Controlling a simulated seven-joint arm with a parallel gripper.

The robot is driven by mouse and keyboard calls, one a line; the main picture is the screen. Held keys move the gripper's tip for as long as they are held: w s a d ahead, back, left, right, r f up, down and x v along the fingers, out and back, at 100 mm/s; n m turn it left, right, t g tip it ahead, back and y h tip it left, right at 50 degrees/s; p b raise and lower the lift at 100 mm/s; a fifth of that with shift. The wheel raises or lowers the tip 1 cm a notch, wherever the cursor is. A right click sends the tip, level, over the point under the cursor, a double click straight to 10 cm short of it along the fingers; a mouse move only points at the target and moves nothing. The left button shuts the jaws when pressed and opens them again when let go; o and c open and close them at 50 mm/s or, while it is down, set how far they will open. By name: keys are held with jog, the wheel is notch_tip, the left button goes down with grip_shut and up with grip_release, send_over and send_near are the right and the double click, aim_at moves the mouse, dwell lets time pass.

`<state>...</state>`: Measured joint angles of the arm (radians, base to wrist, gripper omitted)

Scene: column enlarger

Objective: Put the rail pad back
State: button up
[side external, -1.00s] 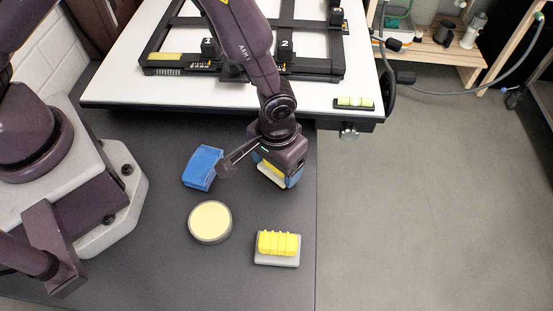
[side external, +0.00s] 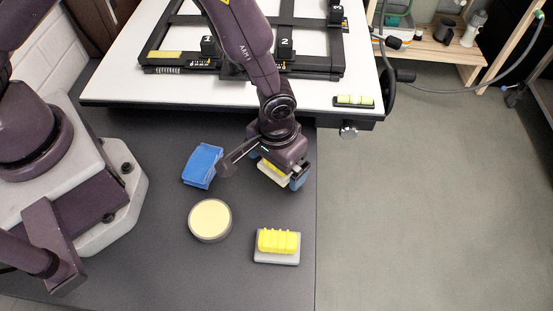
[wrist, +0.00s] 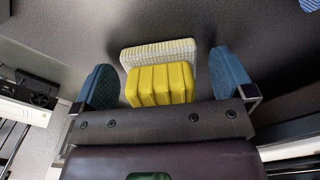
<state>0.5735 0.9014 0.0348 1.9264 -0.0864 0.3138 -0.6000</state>
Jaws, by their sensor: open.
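A pad with a yellow ribbed block (wrist: 160,84) on a whitish textured plate (wrist: 128,54) lies between the fingers of my gripper (wrist: 166,78) in the wrist view. My gripper is open, with its blue-faced fingers apart on either side of the pad and a visible gap at each side. In the side view my gripper (side external: 276,170) is low over the dark bench, and the pad (side external: 272,173) shows partly beneath it. The wrist hides much of it, so I cannot tell if it rests on the bench.
A similar yellow ribbed block (side external: 278,241) sits on a grey base (side external: 276,259) nearer the front. A cream round disc (side external: 210,220) and a blue block (side external: 203,166) lie to the left. The white board (side external: 220,95) with black rails (side external: 318,68) stands behind.

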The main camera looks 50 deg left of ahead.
jog(key=shift+r, duration=4)
notch_tip(320, 180, up, 13)
jog(key=s+a+r+t, duration=0.2)
jog(key=s+a+r, duration=0.4)
jog(key=a, duration=0.3)
jog(key=s+a+r+m+t, duration=0.1)
jog(key=s+a+r+t, duration=0.2)
jog(key=s+a+r, duration=0.3)
jog(key=a+r, duration=0.1)
jog(key=a, duration=0.3)
jog(key=shift+r+t, duration=0.2)
jog(key=shift+t, duration=0.1)
